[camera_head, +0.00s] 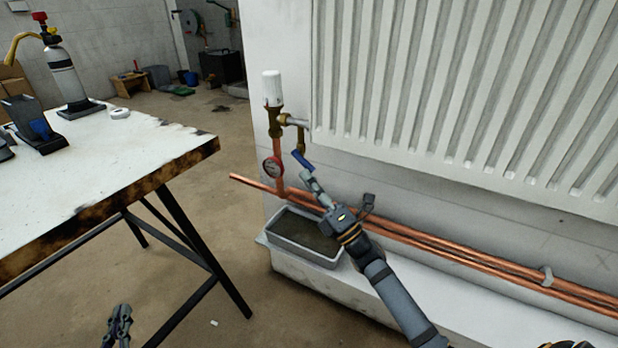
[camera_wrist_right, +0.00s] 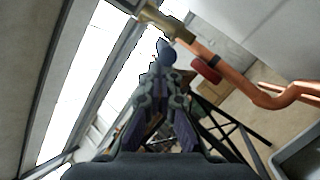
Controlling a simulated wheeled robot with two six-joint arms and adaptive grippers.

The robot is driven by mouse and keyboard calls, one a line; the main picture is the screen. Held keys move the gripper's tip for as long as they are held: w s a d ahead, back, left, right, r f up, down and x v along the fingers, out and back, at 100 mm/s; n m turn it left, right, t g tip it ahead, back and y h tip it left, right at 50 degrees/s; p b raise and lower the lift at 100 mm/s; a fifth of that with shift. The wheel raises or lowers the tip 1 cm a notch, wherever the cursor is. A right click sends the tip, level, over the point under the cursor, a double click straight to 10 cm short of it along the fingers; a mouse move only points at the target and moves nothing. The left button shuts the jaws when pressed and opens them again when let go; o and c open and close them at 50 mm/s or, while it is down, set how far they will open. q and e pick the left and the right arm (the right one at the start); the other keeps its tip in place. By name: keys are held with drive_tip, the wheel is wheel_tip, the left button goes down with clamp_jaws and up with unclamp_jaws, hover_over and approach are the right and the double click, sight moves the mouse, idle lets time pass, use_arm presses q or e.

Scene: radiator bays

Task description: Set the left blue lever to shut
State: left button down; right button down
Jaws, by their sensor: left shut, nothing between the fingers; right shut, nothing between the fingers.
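The blue lever (camera_head: 303,160) hangs on the brass valve (camera_head: 294,121) at the left end of the radiator and slants down to the right. In the right wrist view the blue lever (camera_wrist_right: 166,52) shows just beyond the fingertips, below a brass fitting. My right gripper (camera_head: 309,182) is shut and empty, its tips just below the lever; I cannot tell whether they touch it. The right gripper (camera_wrist_right: 162,76) points at the lever in the wrist view. My left gripper (camera_head: 118,324) is shut and empty, low at the left beside the table.
Copper pipes (camera_head: 460,252) run along the wall below the radiator (camera_head: 430,85). A grey tray (camera_head: 266,240) lies below the valve. A worktable (camera_head: 100,165) stands at the left, with floor between.

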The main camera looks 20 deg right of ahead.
use_arm(q)
drive_tip(key=s+f+g+p, duration=0.2)
drive_tip(key=s+f+g, duration=0.4)
drive_tip(key=f, duration=0.7)
drive_tip(key=s+d+f+g, duration=0.2)
drive_tip(key=s+f+g, duration=0.4)
drive_tip(key=s+f, duration=0.3)
use_arm(e)
drive_tip(key=r+g+p, duration=0.1)
drive_tip(key=p, duration=0.1)
drive_tip(key=g+p, duration=0.1)
drive_tip(key=p, duration=0.2)
drive_tip(key=s+r+n+p, duration=0.1)
drive_tip(key=p, duration=0.1)
drive_tip(key=shift+d+r+g+p, duration=0.35)
drive_tip(key=shift+d+g+p, duration=0.05)
use_arm(q)
drive_tip(key=s+a+r+g+y, duration=0.1)
drive_tip(key=s+a+r+g, duration=0.2)
drive_tip(key=r+g, duration=0.1)
drive_tip(key=shift+s+a+r+p, duration=0.15)
drive_tip(key=shift+a+r+p, duration=0.15)
drive_tip(key=shift+r, duration=0.5)
use_arm(e)
drive_tip(key=shift+s+d+r, duration=0.1)
drive_tip(key=shift+r, duration=0.2)
use_arm(q)
drive_tip(key=shift+f, duration=0.1)
use_arm(e)
drive_tip(key=shift+f, duration=0.15)
